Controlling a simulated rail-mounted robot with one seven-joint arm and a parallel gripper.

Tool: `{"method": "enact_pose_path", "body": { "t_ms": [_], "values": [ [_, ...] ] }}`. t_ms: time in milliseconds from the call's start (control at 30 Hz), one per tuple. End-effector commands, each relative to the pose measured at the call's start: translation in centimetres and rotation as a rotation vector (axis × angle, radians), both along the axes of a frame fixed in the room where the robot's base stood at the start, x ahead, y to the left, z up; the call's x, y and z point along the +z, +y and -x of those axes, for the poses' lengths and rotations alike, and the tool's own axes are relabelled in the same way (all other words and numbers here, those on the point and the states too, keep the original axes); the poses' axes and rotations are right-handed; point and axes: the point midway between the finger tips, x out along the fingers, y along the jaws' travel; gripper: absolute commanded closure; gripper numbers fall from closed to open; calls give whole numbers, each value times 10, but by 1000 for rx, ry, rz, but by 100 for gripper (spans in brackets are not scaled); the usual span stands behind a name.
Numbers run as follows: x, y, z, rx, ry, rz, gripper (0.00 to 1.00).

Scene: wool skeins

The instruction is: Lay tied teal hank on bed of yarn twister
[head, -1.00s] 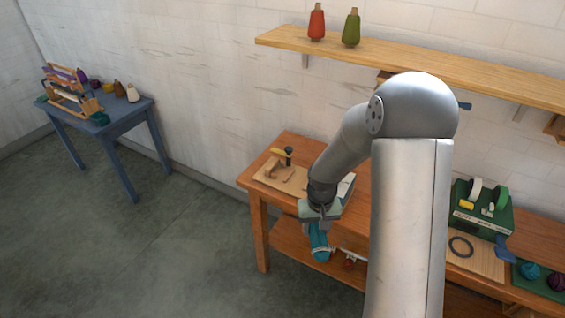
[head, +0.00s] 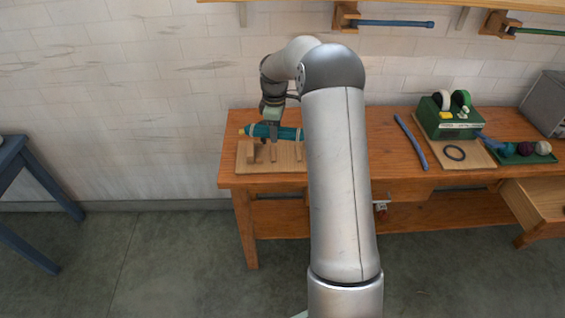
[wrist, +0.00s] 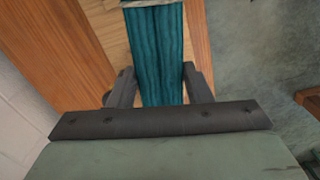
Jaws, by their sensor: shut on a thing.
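The teal hank (head: 257,131) lies level, left to right, over the left end of the wooden bench in the head view. Pale ties show on the hank. In the wrist view the hank (wrist: 158,50) runs between my gripper's two fingers (wrist: 158,88). Below it is a light wooden board with upright posts (head: 242,165), which looks like the yarn twister's bed. I cannot tell whether the hank touches the posts or hangs just above them. A yellow tip shows at its left end.
A blue rod (head: 411,142) lies mid-bench. An open drawer (head: 545,197) juts out at front right. My arm hides the bench centre.

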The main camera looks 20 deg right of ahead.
Motion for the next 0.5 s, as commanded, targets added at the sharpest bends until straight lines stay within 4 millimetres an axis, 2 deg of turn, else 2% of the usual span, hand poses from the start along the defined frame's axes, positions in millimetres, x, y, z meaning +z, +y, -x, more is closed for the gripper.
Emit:
{"method": "enact_pose_path", "body": {
  "t_ms": [33, 100, 200, 267, 500],
  "values": [
    [-4, -13, -6, 54, -4, -1, 78],
    [-1, -25, -11, 126, -2, -3, 78],
    [1, -35, -14, 188, 0, -6, 78],
    [-5, -37, -14, 205, 1, -7, 78],
    [-45, -37, -14, 210, 2, -6, 78]
  ]
}}
